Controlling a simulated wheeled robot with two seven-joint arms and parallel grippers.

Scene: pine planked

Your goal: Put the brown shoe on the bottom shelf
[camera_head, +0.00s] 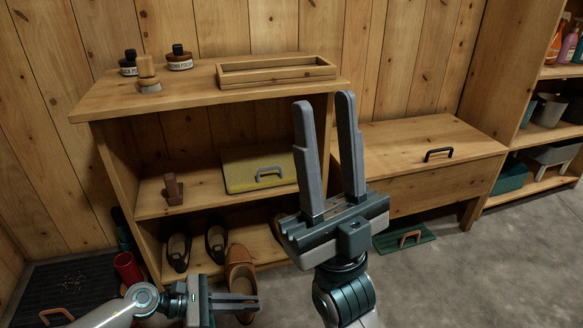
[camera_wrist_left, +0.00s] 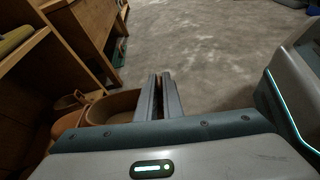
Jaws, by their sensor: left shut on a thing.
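The brown shoe (camera_head: 240,256) is at the front of the shoe rack's bottom shelf (camera_head: 262,241); its lower part is hidden behind my left gripper. My left gripper (camera_head: 256,302) comes in low from the left, its fingers pointing right across the shoe. In the left wrist view its fingers (camera_wrist_left: 159,97) are nearly together, shut on the shoe's edge, and the shoe (camera_wrist_left: 112,107) shows beside them to the left. I cannot tell whether the shoe rests on the shelf. My right gripper (camera_head: 328,150) is raised in front of the rack, fingers up, open and empty.
Black shoes (camera_head: 179,251) stand on the bottom shelf left of the brown shoe. A yellow case (camera_head: 240,170) and a brown block (camera_head: 173,189) are on the middle shelf.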

